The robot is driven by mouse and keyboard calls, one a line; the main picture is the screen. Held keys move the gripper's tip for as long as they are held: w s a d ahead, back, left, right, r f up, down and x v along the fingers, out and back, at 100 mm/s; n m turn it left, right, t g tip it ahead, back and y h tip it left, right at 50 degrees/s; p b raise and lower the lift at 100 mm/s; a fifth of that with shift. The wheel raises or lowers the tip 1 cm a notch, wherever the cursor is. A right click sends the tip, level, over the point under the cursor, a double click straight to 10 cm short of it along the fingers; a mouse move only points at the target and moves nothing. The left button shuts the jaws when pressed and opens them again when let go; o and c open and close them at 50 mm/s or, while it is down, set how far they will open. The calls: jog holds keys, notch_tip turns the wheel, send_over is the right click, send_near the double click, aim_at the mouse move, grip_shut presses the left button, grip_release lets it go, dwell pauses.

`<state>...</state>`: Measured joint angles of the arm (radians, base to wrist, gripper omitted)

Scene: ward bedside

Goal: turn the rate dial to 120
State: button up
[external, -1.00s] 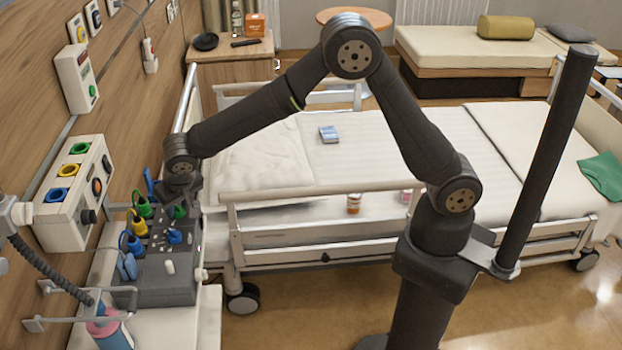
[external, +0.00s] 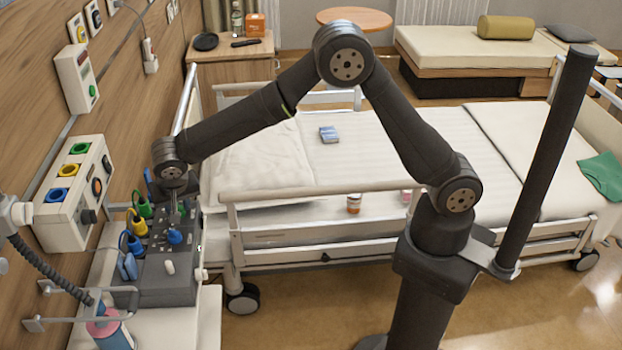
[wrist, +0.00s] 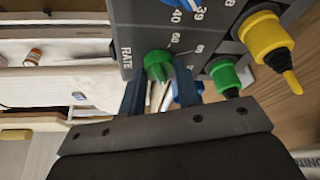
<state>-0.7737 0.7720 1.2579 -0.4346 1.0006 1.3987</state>
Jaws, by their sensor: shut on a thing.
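The green rate dial (wrist: 157,65) sits on the grey panel by the printed word RATE in the wrist view. The figures 60 and 40 show near it; no 120 is readable. My gripper (wrist: 160,82) is shut on the green dial, with one finger on each side. In the external view my gripper (external: 176,204) points down at the grey device (external: 165,287) on the left, and hides the dial. A blue dial (wrist: 180,3) is cut off at the top of the wrist view; it also shows in the external view (external: 175,237).
Green (wrist: 224,76) and yellow (wrist: 265,36) plugs stick out close beside the dial. A white lever (external: 169,267) stands on the device front. The wall box (external: 66,215) is to the left, and the bed rail (external: 290,192) is to the right.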

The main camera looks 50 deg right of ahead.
jog(key=o, duration=1)
jog(key=shift+c, duration=0.2)
jog(key=v, duration=1.7)
jog(key=shift+s+r, duration=0.15)
jog(key=x, duration=1.7)
